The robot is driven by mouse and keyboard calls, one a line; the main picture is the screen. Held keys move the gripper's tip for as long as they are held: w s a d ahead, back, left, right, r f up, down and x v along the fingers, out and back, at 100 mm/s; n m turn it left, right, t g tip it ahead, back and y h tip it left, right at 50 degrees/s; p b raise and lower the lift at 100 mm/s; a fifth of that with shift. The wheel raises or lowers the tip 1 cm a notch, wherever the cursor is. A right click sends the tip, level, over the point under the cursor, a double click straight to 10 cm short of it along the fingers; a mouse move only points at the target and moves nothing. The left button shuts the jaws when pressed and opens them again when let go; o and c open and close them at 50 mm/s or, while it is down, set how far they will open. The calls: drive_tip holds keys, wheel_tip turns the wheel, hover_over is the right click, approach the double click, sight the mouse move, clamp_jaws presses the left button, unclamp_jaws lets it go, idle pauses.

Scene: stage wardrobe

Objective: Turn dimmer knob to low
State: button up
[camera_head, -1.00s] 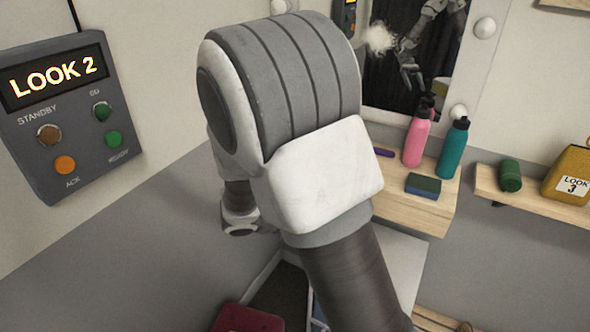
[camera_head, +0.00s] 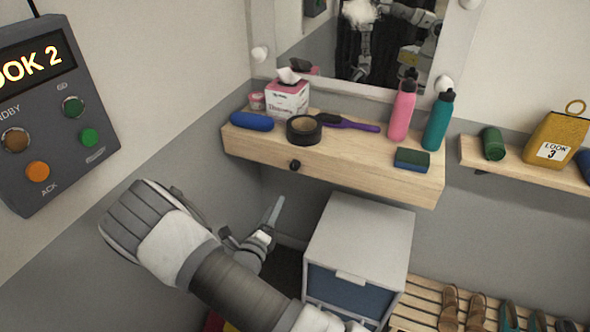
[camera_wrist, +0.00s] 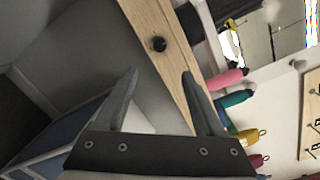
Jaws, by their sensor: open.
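A small dark round knob (camera_head: 295,165), which looks like the dimmer knob, is on the front edge of the wooden dressing shelf (camera_head: 375,180). In the wrist view the knob (camera_wrist: 158,44) stands out from the wood, ahead of my fingertips and roughly midway between them. Its pointer or setting cannot be made out. My gripper (camera_head: 275,212) is below the shelf and in front of it, apart from the knob. In the wrist view my gripper (camera_wrist: 159,76) has its two fingers spread with nothing between them.
The shelf holds a tissue box (camera_head: 288,99), black round tin (camera_head: 303,129), purple brush (camera_head: 346,123), pink bottle (camera_head: 402,112), teal bottle (camera_head: 438,122) and sponge (camera_head: 412,159). A white drawer cabinet (camera_head: 362,232) stands below. A cue panel (camera_head: 58,120) is on the left wall.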

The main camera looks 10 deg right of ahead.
sight(293, 168)
drive_tip(key=x, duration=1.7)
drive_tip(key=shift+d+r, duration=0.1)
drive_tip(key=shift+d, duration=0.05)
drive_tip(key=shift+c, duration=0.2)
clamp_jaws()
